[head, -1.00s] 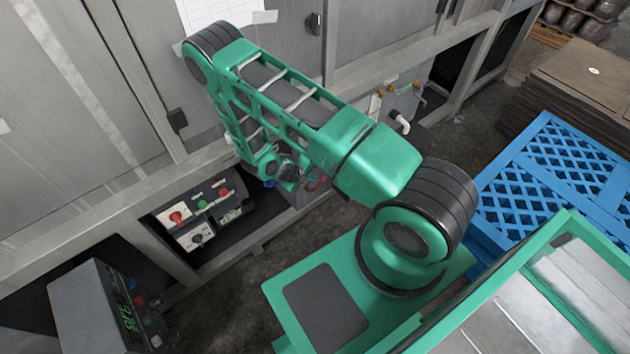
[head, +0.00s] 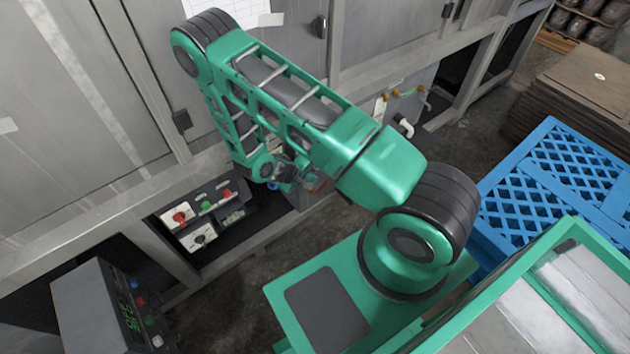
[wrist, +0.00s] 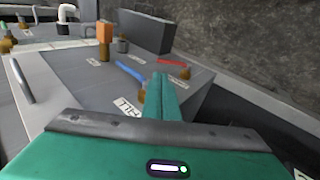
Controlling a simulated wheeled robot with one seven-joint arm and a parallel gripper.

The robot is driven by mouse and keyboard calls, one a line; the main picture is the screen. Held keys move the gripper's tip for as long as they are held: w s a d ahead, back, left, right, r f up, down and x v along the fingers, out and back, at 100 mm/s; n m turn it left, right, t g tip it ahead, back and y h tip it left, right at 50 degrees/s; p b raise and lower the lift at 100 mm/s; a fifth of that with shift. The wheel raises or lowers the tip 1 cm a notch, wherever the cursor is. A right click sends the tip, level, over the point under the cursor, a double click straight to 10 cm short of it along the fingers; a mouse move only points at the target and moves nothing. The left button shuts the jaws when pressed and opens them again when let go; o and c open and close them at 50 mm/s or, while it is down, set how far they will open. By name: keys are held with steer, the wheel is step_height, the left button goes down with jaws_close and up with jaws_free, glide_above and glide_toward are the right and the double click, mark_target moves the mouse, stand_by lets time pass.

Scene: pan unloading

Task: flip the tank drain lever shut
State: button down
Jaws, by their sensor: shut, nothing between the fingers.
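In the wrist view my gripper (wrist: 158,78) is shut and empty, its green fingers together over a grey panel. A blue lever (wrist: 130,72) lies just left of the fingertips, slanting toward a brass fitting, with a label reading FILL nearby. A red lever (wrist: 172,62) lies just beyond and right of the fingertips, beside another brass fitting (wrist: 184,73). Its label is too small to read, so I cannot tell for certain which lever is the drain. Contact with either lever cannot be made out. In the head view my arm hides most of the panel.
An orange block on a stem (wrist: 104,32) and a dark upright box (wrist: 145,32) stand on the panel. A white bent pipe (wrist: 67,14) is farther off. In the head view, a control box (head: 205,218) sits left of the arm and a blue crate (head: 560,175) right.

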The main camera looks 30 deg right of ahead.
mark_target(325, 183)
steer(key=shift+t+h, duration=0.7)
steer(key=shift+h, duration=0.2)
steer(key=shift+s+a+f, duration=0.25)
steer(key=shift+a+f, duration=0.35)
steer(key=shift+a, duration=0.1)
steer(key=shift+s+a+f, duration=0.25)
steer(key=shift+a+f, duration=0.3)
steer(key=shift+a, duration=0.15)
steer(key=shift+s+a+f, duration=0.25)
steer(key=shift+a+f, duration=0.35)
steer(key=shift+a, duration=0.1)
steer(key=x, duration=1.4)
steer(key=shift+d, duration=0.1)
steer(key=shift+w+d+f, duration=0.1)
steer(key=shift+d, duration=0.35)
steer(key=shift+w+d+f, duration=0.1)
steer(key=shift+d+f, duration=0.05)
steer(key=shift+d, duration=0.35)
steer(key=shift+s+a+r, duration=0.1)
